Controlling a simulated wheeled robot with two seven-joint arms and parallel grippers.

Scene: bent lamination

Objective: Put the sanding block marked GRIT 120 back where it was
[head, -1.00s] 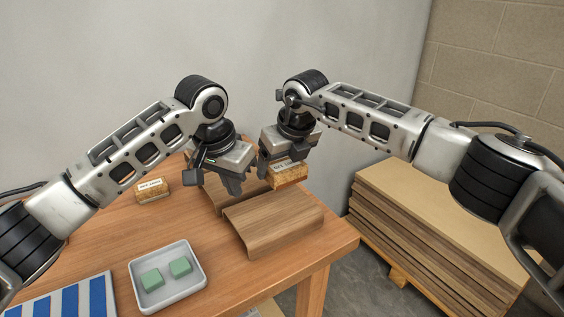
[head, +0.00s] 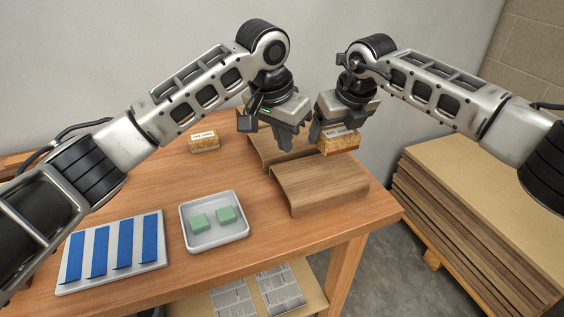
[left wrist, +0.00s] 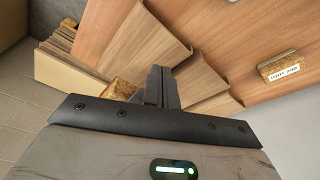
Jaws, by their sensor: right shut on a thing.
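A cork-coloured sanding block (head: 340,146) with a white label hangs in my right gripper (head: 335,131), above the far edge of the front bent wood piece. The label is too small to read surely. My left gripper (head: 287,138) has its fingers together, over the rear bent wood piece, just left of the right gripper. Its fingers also show in the left wrist view (left wrist: 160,86), with nothing seen between them. A second labelled sanding block (head: 204,144) rests on the table at the back left; it shows in the left wrist view (left wrist: 281,67), label upside down.
Two bent wood pieces, front (head: 318,188) and rear (head: 262,150), lie at the table's (head: 130,198) right end. A white tray (head: 213,242) holds two green blocks. A panel with blue strips (head: 110,255) lies front left. Stacked boards (head: 475,220) stand right of the table.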

